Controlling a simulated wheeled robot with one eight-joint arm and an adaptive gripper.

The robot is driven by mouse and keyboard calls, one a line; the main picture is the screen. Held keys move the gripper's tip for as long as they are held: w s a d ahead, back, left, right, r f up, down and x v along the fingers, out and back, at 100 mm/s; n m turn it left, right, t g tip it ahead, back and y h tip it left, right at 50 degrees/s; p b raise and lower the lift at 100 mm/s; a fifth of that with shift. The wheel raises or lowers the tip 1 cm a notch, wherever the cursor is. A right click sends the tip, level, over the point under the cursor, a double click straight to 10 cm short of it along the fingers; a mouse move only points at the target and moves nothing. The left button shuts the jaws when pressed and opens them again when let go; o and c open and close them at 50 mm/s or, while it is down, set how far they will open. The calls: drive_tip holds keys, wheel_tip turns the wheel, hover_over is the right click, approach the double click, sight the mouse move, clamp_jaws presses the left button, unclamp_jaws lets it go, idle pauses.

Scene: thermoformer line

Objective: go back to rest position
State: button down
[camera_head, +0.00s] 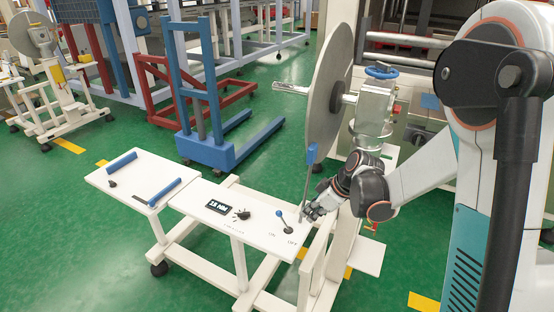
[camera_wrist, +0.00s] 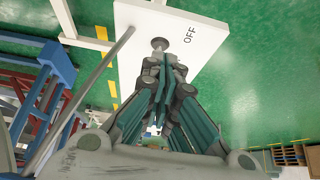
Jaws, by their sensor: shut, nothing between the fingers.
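My gripper (camera_head: 312,210) is at the right end of the white control panel (camera_head: 222,217) in the head view, close to the lever (camera_head: 283,221) with a blue knob. In the wrist view my gripper (camera_wrist: 165,75) has its fingers together with nothing between them. Its tips point at a round dark knob (camera_wrist: 160,44) on the panel (camera_wrist: 140,15), beside the printed word OFF. I cannot tell whether the fingertips touch the knob. My arm reaches in from the right of the head view.
A large grey disc (camera_head: 328,90) on a machine stands just behind my gripper. A thin grey rod (camera_wrist: 80,100) runs close beside it in the wrist view. A blue lift frame (camera_head: 205,150) stands behind the panel. Green floor (camera_head: 90,250) is open at the left front.

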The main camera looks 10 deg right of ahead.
drive_tip(key=s+r+m+t+h, duration=0.1)
drive_tip(key=s+r+m+h, duration=0.3)
drive_tip(key=s+r, duration=0.75)
drive_tip(key=s+r+m+t, duration=0.1)
drive_tip(key=s+r+m, duration=0.1)
drive_tip(key=s, duration=0.4)
drive_tip(key=s+r+m+t, duration=0.1)
drive_tip(key=s+r+m, duration=0.2)
drive_tip(key=s, duration=0.3)
drive_tip(key=shift+d+r+m+h, duration=0.3)
drive_tip(key=shift+d+m, duration=0.1)
drive_tip(key=shift+m, duration=0.4)
